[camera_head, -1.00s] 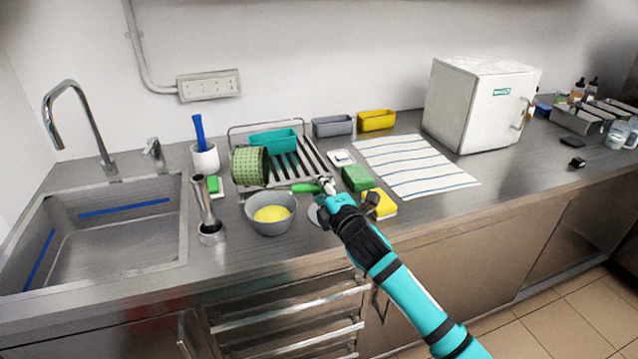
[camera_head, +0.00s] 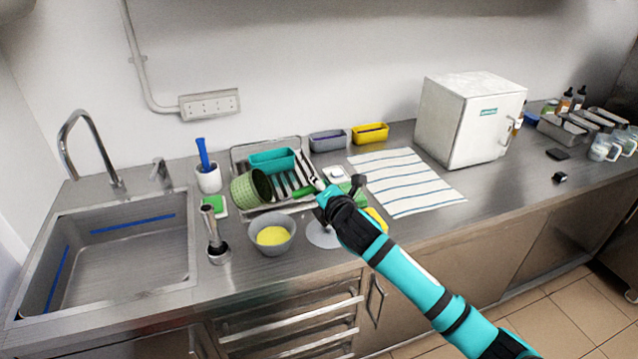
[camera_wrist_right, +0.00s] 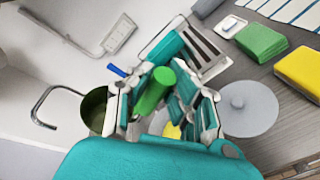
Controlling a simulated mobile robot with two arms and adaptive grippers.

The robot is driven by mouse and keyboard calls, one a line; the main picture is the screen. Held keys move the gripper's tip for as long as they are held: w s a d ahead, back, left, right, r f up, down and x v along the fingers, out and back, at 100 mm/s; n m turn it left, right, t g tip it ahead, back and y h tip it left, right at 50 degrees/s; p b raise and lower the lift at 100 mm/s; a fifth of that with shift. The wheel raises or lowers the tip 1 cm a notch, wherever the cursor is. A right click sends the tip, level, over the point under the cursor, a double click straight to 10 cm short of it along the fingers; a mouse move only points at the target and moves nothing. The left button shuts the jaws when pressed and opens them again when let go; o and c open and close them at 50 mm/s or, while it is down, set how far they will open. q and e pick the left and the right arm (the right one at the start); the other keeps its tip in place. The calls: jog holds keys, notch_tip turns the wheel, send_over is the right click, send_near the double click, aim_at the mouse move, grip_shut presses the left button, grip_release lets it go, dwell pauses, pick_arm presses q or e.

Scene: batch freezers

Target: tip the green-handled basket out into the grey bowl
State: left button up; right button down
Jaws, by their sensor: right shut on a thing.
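The green basket (camera_head: 246,189) is held tilted on its side above the front left of the drying rack, behind the grey bowl. Its green handle (camera_head: 303,192) points right, toward my right gripper (camera_head: 320,186). In the right wrist view the handle (camera_wrist_right: 152,92) lies between the fingers of my right gripper (camera_wrist_right: 160,100), which is shut on it. The dark basket (camera_wrist_right: 96,108) shows at the left there. The grey bowl (camera_head: 286,246) stands upright on the counter with a yellow mass (camera_head: 272,236) inside. Any contents of the basket are hidden. My left gripper is not in view.
A steel cup-like tool (camera_head: 218,250) stands left of the bowl, and a grey round lid (camera_head: 322,236) lies right of it. The drying rack (camera_head: 297,160) holds a teal tray (camera_head: 271,161). Green and yellow sponges lie near my right arm. The sink (camera_head: 120,265) is at left.

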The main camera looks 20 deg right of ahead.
jog(key=shift+w+a+r+n+g+h+p, duration=0.1)
jog(key=shift+a+r+n+g+h+p, duration=0.3)
jog(key=shift+r+p, duration=1.05)
jog(key=shift+w+a+r+n+h+p, duration=0.15)
jog(key=shift+r+n+p, duration=0.65)
jog(key=shift+p, duration=1)
jog(key=shift+w+a+r+n+g+h+p, duration=0.1)
jog(key=shift+a+r+n+g+h+p, duration=0.2)
jog(key=shift+r+p, duration=1.25)
jog(key=w+a+r+n+g+h, duration=0.1)
jog(key=a+r+n+h, duration=0.2)
jog(key=a+r+n, duration=0.2)
jog(key=shift+w+a+r+n+g, duration=0.35)
jog(key=shift+a+r, duration=0.45)
jog(key=shift+r, duration=0.35)
jog(key=shift+w+h, duration=0.1)
jog(key=shift+h, duration=0.15)
jog(key=shift+f, duration=0.1)
